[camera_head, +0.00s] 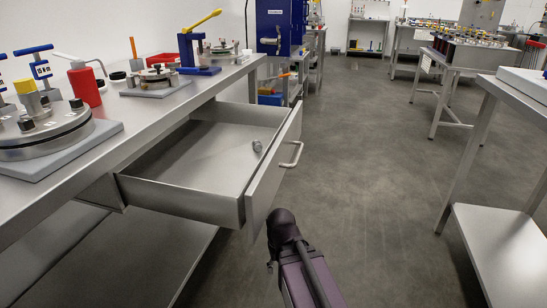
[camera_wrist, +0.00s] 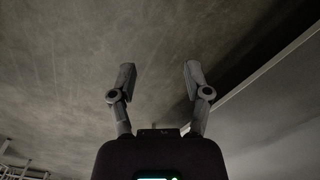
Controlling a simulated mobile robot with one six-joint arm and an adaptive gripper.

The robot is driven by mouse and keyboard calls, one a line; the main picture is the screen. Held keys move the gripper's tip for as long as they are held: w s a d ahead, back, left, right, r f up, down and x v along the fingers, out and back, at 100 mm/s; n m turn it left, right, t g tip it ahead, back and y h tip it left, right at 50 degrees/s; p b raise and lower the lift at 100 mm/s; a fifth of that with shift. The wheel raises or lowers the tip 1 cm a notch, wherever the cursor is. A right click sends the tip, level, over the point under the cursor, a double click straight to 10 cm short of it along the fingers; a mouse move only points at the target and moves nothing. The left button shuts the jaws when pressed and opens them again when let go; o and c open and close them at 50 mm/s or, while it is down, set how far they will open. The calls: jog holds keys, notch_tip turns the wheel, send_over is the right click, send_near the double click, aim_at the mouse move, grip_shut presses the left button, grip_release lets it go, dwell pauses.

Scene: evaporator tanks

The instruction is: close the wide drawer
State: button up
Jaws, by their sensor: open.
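The wide drawer (camera_head: 200,165) is a grey metal drawer under the left workbench, pulled well out into the aisle. Its front panel (camera_head: 268,178) faces right and carries a bar handle (camera_head: 291,155).
The left workbench (camera_head: 95,165) carries flanged fittings, a red cylinder (camera_head: 84,87) and a blue clamp with a yellow lever (camera_head: 200,45). Another metal table (camera_head: 505,235) stands at the right. The floor (camera_head: 370,180) between is clear.

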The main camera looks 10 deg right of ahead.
jog(key=shift+w+r, duration=0.15)
jog(key=shift+r, duration=0.05)
jog(key=c, duration=0.7)
jog(key=shift+w+d+r+y+p, duration=0.1)
jog(key=shift+w+r+y+p, duration=0.2)
jog(key=shift+p, duration=0.15)
jog(key=w+d+r+m+t+y+p, duration=0.1)
jog(key=w+d+r+m+y+p, duration=0.1)
jog(key=w+d+r+y+p, duration=0.35)
jog(key=w+d+r+m+t+y+p, duration=0.2)
jog(key=w+d+r+y+p, duration=0.15)
jog(key=w+r, duration=0.45)
jog(key=w+d+r+m+t+y+p, duration=0.1)
jog(key=d+r+t+y+p, duration=0.1)
jog(key=d+r, duration=0.7)
jog(key=w+d+r+m+t+y+p, duration=0.1)
jog(key=w+d+r+t+y+p, duration=0.1)
jog(key=d+r, duration=0.7)
jog(key=shift+w+d+r+t+y+p, duration=0.3)
jog(key=shift+r+t+y+p, duration=0.4)
jog(key=shift+t+y, duration=0.3)
